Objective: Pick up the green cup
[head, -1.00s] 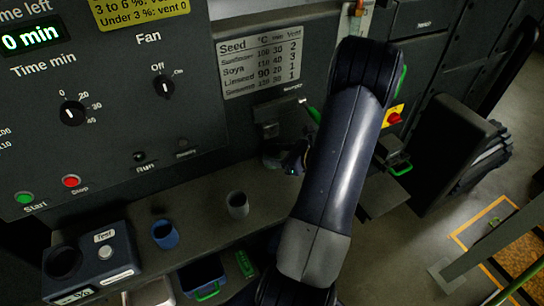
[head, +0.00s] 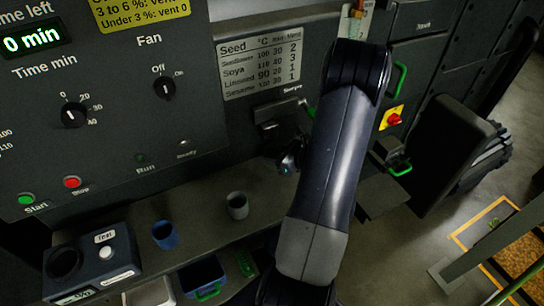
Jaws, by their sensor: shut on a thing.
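My gripper (head: 290,163) shows only in part, as a small dark shape left of my arm, in front of the machine below the sampler spout. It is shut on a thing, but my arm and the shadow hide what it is. I cannot make out a green cup anywhere in the head view. A blue cup (head: 165,236) and a grey cup (head: 237,206) stand upright on the shelf, to the lower left of my gripper and apart from it.
The shelf (head: 203,212) runs below the machine panel. A dark test box (head: 105,262) stands at lower left, with a blue bin (head: 203,275) below the shelf. The sampler spout (head: 277,125) juts out above my gripper. Green handles (head: 399,80) project at right.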

